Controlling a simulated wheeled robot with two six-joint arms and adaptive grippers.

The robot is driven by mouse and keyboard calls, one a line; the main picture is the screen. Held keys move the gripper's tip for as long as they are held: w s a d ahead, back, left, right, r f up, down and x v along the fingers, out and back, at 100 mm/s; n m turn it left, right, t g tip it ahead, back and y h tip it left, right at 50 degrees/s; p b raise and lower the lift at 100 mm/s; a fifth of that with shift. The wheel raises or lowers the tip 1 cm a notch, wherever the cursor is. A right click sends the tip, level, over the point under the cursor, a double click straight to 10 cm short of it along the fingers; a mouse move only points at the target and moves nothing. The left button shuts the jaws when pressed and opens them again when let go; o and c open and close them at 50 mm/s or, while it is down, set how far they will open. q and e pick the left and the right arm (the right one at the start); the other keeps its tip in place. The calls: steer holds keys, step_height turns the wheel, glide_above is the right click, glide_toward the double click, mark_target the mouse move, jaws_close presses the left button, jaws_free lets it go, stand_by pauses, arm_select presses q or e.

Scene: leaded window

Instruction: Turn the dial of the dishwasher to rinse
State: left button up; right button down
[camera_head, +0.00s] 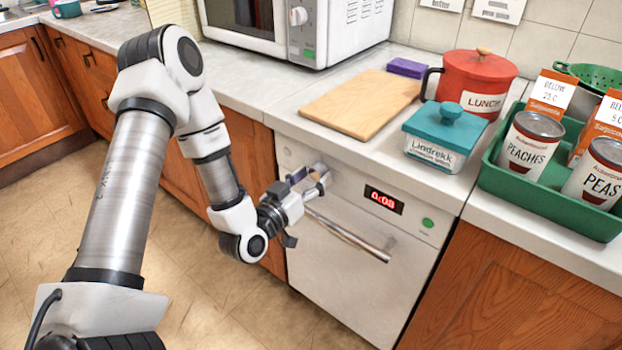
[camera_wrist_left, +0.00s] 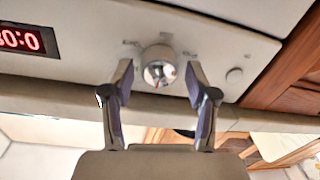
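The dishwasher (camera_head: 352,285) has a white front with a bar handle (camera_head: 348,236) and a lit red display (camera_head: 384,200). Its round dial (camera_wrist_left: 160,66) is silver and sits on the control panel between small printed labels, too blurred to read in the left wrist view. My left gripper (camera_head: 314,181) is at the panel. In the left wrist view its open fingers (camera_wrist_left: 159,74) stand on either side of the dial, with a gap visible on each side. My right gripper is not in view.
A green button (camera_head: 428,223) sits right of the display. On the counter above stand a cutting board (camera_head: 362,103), a teal-lidded box (camera_head: 443,135), a red lunch canister (camera_head: 475,85) and a green tray (camera_head: 545,205) with cans. A microwave (camera_head: 300,30) stands behind. The floor in front is clear.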

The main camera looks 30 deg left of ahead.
arm_select(q)
steer(key=c, duration=0.7)
steer(key=shift+o, duration=0.2)
steer(key=shift+m, duration=0.3)
steer(key=m+p, duration=0.2)
steer(key=m, duration=0.3)
steer(key=shift+r, duration=0.1)
steer(key=m+p, duration=0.3)
steer(key=m, duration=0.2)
steer(key=shift+t, duration=0.3)
steer(key=shift+m+h+p, duration=0.3)
steer(key=shift+m+p, duration=0.15)
steer(key=shift+m, duration=0.25)
